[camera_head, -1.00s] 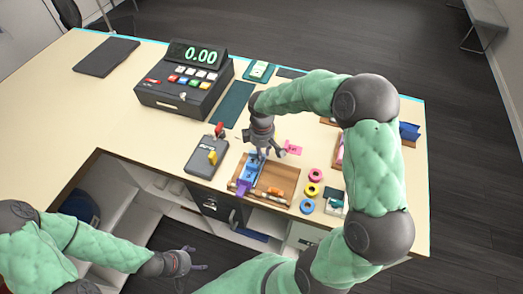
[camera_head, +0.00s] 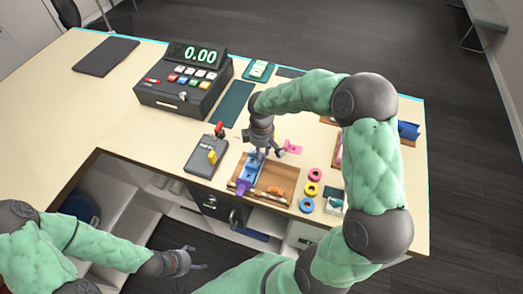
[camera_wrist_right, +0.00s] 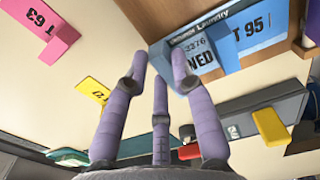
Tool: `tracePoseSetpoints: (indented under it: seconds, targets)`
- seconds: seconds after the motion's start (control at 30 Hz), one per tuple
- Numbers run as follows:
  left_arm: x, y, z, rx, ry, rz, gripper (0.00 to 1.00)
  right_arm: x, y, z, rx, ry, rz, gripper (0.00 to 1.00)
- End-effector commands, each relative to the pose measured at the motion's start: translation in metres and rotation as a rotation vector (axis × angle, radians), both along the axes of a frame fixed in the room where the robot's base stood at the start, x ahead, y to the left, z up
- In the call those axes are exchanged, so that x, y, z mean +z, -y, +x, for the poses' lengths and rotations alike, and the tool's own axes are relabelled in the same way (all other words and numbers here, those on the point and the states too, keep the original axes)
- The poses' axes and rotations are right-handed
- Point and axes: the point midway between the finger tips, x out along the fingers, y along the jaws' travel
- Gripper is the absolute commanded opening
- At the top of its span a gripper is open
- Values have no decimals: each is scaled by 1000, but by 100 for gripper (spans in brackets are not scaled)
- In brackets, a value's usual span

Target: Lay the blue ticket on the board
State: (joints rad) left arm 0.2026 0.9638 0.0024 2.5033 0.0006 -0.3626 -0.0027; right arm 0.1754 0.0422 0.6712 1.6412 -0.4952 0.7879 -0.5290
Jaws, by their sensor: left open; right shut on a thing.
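My right gripper (camera_head: 262,155) is over the wooden tray (camera_head: 291,186), pointing down. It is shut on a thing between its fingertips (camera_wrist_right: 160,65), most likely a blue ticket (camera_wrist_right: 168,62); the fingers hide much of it. A blue ticket marked T 95 (camera_wrist_right: 255,32) lies by the tray wall, close to the fingertips; in the head view blue pieces (camera_head: 251,170) show under the gripper. My left gripper (camera_head: 187,262) is open and empty, low in front of the counter. A dark green flat board (camera_head: 236,103) lies beside the register; whether it is the task's board I cannot tell.
A cash register (camera_head: 185,78) stands behind. A grey box (camera_head: 205,157) with red and yellow parts sits left of the tray. A pink ticket (camera_head: 293,147) and several coloured rings (camera_head: 312,189) lie to the right. A dark pad (camera_head: 106,56) lies far left; the counter's left is clear.

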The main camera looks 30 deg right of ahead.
Motion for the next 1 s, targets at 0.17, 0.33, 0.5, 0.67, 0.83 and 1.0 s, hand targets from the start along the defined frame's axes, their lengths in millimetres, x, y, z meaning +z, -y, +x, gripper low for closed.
tracePoseSetpoints:
  seconds: [0.17, 0.33, 0.5, 0.67, 0.83, 1.0]
  targets:
    - [0, 0, 0, 0, 0, 0, 75, -1, 0, 0, 0, 0, 0, 10]
    - [0, 0, 0, 0, 0, 0, 75, -1, 0, 0, 0, 0, 0, 10]
    - [0, 0, 0, 0, 0, 0, 75, -1, 0, 0, 0, 0, 0, 53]
    - [0, 0, 0, 0, 0, 0, 75, -1, 0, 0, 0, 0, 0, 53]
    - [0, 0, 0, 0, 0, 0, 75, -1, 0, 0, 0, 0, 0, 77]
    - [0, 0, 0, 0, 0, 0, 75, -1, 0, 0, 0, 0, 0, 77]
